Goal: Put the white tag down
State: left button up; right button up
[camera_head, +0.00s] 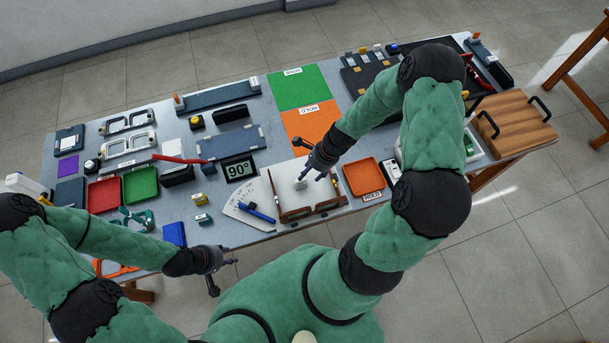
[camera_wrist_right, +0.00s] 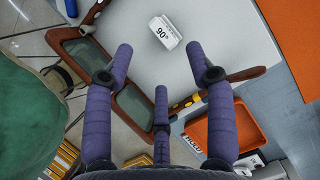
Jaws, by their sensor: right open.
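The small white tag (camera_wrist_right: 166,33), printed "90°", lies on the white mat (camera_wrist_right: 215,30) just beyond my right fingertips in the right wrist view. In the head view the tag (camera_head: 300,184) is a small pale block behind the eyeglasses. My right gripper (camera_wrist_right: 158,62) is open, its fingers apart and not touching the tag; the head view shows the gripper (camera_head: 317,170) above the mat. Brown eyeglasses (camera_head: 310,209) lie at the mat's front edge, and their frame (camera_wrist_right: 135,108) passes beneath the fingers. My left gripper (camera_head: 222,265) hangs in front of the table, its finger opening unclear.
An orange tray (camera_head: 363,177) with a HOLD label stands right of the mat. A display reading 90° (camera_head: 239,170) and a white card with a blue tool (camera_head: 257,211) are to the left. Green (camera_head: 297,86) and orange (camera_head: 312,126) sheets lie behind. The surroundings are crowded.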

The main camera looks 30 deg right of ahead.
pick_arm(q)
jog(key=shift+r+p, duration=0.3)
jog(key=shift+r, duration=0.15)
pick_arm(e)
jog(key=shift+v, duration=1.6)
jog(key=shift+s+f, duration=0.1)
